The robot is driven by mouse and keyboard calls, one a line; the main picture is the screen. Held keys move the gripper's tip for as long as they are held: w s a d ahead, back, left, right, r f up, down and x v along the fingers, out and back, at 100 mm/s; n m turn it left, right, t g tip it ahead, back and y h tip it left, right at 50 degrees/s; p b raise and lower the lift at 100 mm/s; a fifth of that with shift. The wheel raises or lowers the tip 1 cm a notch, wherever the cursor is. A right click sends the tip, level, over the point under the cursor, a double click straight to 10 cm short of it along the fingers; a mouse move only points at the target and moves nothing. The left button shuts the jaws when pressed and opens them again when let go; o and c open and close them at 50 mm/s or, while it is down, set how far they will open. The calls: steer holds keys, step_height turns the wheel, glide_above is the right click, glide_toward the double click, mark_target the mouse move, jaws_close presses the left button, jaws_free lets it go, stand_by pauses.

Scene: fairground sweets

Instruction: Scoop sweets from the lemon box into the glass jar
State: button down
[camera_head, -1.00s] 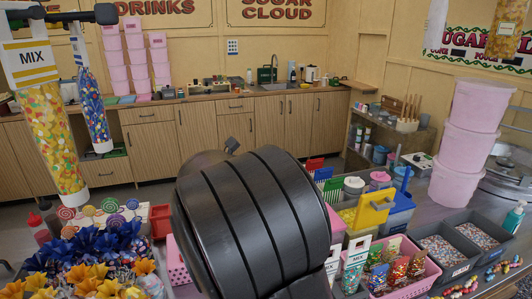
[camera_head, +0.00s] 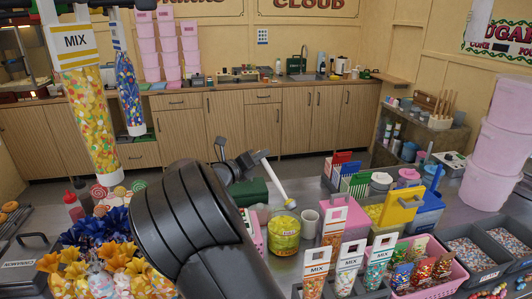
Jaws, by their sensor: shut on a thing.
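My gripper (camera_head: 252,160) is shut on a white-handled scoop (camera_head: 268,175) that slants down to the right. The scoop's small yellowish end is just above or beyond the rim of a jar; I cannot tell if they touch. The jar (camera_head: 284,236) looks like glass with yellow contents and stands on the grey counter beside a white mug. A box with yellow sweets (camera_head: 371,212), likely the lemon box, stands to its right, next to an upright yellow lid or panel (camera_head: 402,207). My arm hides the counter at left of the jar.
Sweet cones marked MIX (camera_head: 349,262) stand in front of the boxes, near a pink basket (camera_head: 443,282). A white mug (camera_head: 309,221) is close at the jar's right. Hanging tubes of sweets (camera_head: 92,115) are at upper left. Pink tubs (camera_head: 500,145) stand at right.

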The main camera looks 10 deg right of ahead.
steer(key=w+a+f+n, duration=0.2)
steer(key=w+f+n, duration=0.1)
steer(key=f+n, duration=0.2)
steer(key=shift+w+a+f, duration=0.25)
steer(key=shift+a+f, duration=0.05)
steer(key=shift+f, duration=0.8)
steer(key=s+d+r+m, duration=0.1)
steer(key=s+r+m, duration=0.1)
steer(key=r, duration=0.1)
steer(key=s+d+r+m, duration=0.2)
steer(key=r+m, duration=0.1)
steer(key=r, duration=0.1)
steer(key=s+d+r+m, duration=0.1)
steer(key=s+r+m, duration=0.1)
steer(key=r, duration=0.1)
steer(key=shift+d+r+m, duration=0.15)
steer(key=shift+m, duration=0.25)
steer(key=s+d+r+m, duration=0.3)
steer(key=s+d+m, duration=0.1)
steer(key=s+m, duration=0.2)
steer(key=shift+d+r, duration=0.2)
steer(key=shift+r, duration=0.1)
stand_by(0.6)
